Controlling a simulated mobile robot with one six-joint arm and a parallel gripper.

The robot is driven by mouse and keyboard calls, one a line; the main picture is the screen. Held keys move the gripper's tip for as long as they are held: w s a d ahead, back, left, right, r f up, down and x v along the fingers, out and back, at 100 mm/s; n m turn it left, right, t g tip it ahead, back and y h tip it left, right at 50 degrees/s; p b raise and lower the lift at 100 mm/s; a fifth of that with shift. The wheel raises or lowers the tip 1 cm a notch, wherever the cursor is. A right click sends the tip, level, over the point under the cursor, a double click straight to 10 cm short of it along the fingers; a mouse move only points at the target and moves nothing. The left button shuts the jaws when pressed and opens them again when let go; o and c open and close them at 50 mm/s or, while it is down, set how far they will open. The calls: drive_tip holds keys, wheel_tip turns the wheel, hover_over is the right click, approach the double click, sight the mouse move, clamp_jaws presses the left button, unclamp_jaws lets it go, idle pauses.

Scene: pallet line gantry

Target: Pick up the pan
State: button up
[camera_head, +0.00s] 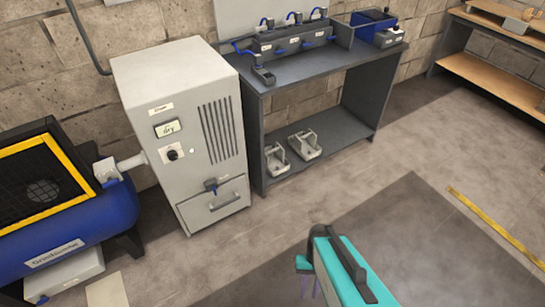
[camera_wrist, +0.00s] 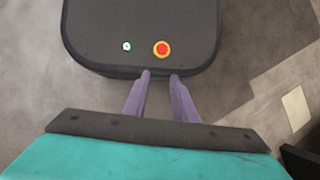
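No object is plainly marked as the pan. Two grey open-topped trays, one on the left (camera_head: 276,160) and one on the right (camera_head: 306,146), sit on the lower shelf of the dark workbench; either may be a pan. A pale shallow box (camera_head: 68,277) lies under the blue tank, and I cannot tell whether it is a pan. My gripper (camera_wrist: 161,75) shows two purple fingers in the wrist view, apart with nothing between them. In the head view the fingers are mostly hidden by my teal arm.
A grey cabinet (camera_head: 185,110) with a drawer stands left of the workbench (camera_head: 262,85). A blue tank machine (camera_head: 75,225) is at the far left. Wooden shelving (camera_head: 490,75) stands at the back right. The floor in front of the workbench is clear, with a yellow strip (camera_head: 495,225) at right.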

wheel_tip(320, 180, up, 11)
drive_tip(key=s+d+h+p, duration=0.1)
drive_tip(key=d+p, duration=0.1)
drive_tip(key=p, duration=0.9)
drive_tip(key=shift+s+d+n+p, duration=0.25)
drive_tip(key=shift+s+n+p, duration=0.05)
drive_tip(key=shift+p, duration=0.1)
